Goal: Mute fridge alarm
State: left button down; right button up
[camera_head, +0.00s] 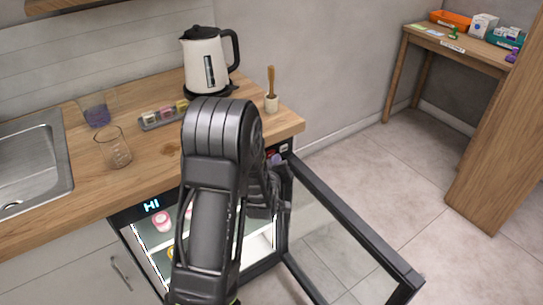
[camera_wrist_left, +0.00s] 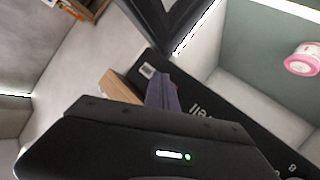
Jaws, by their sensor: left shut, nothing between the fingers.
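The small fridge under the counter has a black top panel (camera_head: 130,214) with a lit blue "HI" display (camera_head: 152,205) at its left end. The panel also crosses the left wrist view (camera_wrist_left: 235,130), with part of its lettering hidden. The fridge door (camera_head: 350,220) stands open to the right. My left gripper (camera_head: 275,159) is shut and empty at the panel's right end, mostly behind my own arm. In the wrist view its purple-grey fingers (camera_wrist_left: 163,94) are close to the panel, beside a small white label (camera_wrist_left: 148,72). Contact and the mute button cannot be made out. My right gripper is out of view.
A pink-lidded jar (camera_head: 162,221) stands inside the lit fridge. Open floor lies right of the door.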

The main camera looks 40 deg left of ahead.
pick_arm(q)
jog(key=shift+w+a+b, duration=0.1)
jog(key=shift+a+b, duration=0.2)
jog(key=shift+a, duration=0.2)
dwell(0.6)
dwell(0.3)
jog(key=shift+s+d, duration=0.25)
jog(key=shift+d, duration=0.65)
jog(key=d, duration=0.2)
jog(key=s+d, duration=0.1)
jog(key=d, duration=0.1)
jog(key=shift+s+d, duration=0.2)
jog(key=shift+d, duration=0.15)
jog(key=shift+f, duration=0.1)
dwell(0.6)
